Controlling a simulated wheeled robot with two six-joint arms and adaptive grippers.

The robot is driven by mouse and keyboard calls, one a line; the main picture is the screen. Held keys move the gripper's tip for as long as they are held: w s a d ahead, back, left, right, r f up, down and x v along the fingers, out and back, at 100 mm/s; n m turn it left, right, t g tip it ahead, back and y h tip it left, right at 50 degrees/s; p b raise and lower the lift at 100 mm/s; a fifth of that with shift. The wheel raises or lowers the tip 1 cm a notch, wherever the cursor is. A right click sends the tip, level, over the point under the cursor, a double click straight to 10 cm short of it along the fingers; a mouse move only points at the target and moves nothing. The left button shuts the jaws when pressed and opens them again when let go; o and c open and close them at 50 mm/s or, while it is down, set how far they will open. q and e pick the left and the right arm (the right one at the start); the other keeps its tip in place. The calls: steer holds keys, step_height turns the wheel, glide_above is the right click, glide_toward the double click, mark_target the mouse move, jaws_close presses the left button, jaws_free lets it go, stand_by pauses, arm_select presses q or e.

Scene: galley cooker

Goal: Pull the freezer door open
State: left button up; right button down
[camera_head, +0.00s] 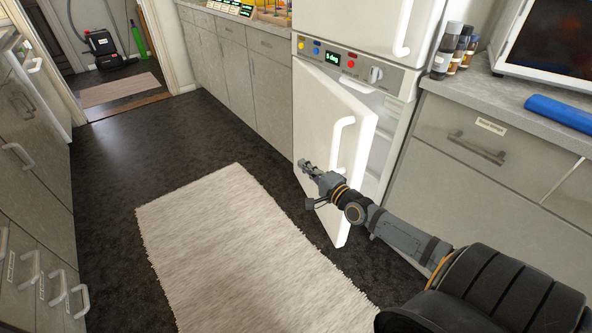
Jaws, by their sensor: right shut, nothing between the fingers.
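The freezer door (318,115) is the white lower door of the tall white fridge-freezer. It stands partly open, swung out from its left side, with a gap along its right side. Its white bar handle (337,140) is on the outer face near the free edge. Pale shelves of the freezer interior (381,145) show through the gap. My right gripper (306,165) is shut and empty, in front of the door's outer face, left of and below the handle. It appears apart from the handle. My right forearm hides the lower part of the door. My left gripper is out of view.
The upper door (355,28) is shut above the control panel (345,66). A counter with drawers (465,135) adjoins on the right, carrying bottles and a blue roll (560,112). A pale rug (235,240) covers the floor. Cabinets (25,150) line the left; the aisle between is clear.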

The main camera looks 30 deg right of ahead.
steer(key=shift+w+a+r, duration=0.1)
steer(key=shift+w+a, duration=0.35)
steer(key=shift+a, duration=0.2)
steer(key=shift+w+a, duration=0.45)
steer(key=shift+a, duration=0.15)
steer(key=shift+d, duration=0.1)
stand_by(0.7)
